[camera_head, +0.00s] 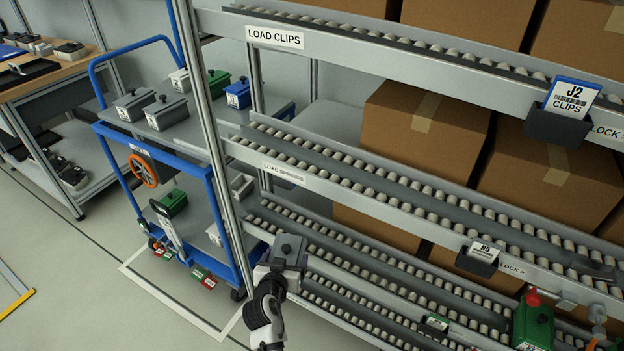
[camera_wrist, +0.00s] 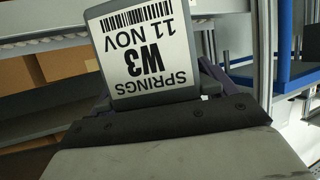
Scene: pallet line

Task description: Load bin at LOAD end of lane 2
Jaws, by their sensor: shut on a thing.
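My gripper (camera_head: 272,280) is shut on a small dark grey bin (camera_head: 289,250) with a lid knob. It holds the bin at the left end of the rack, in front of a lower roller lane (camera_head: 340,262). In the wrist view, the bin's white label (camera_wrist: 148,48) reads SPRINGS, W3, 11 NOV, upside down. The rack's middle lane (camera_head: 360,183) carries the sign LOAD SPRINGS (camera_head: 283,173) at its left end, above the held bin. The top lane carries the sign LOAD CLIPS (camera_head: 275,37). Whether the bin touches the rack cannot be told.
A rack post (camera_head: 215,150) stands left of the held bin. A blue cart (camera_head: 208,188) with several grey, green and blue bins is beyond it. Cardboard boxes (camera_head: 425,128) stand behind the lanes. A green bin (camera_head: 533,322) sits at the lower right. The middle lane's visible rollers are clear.

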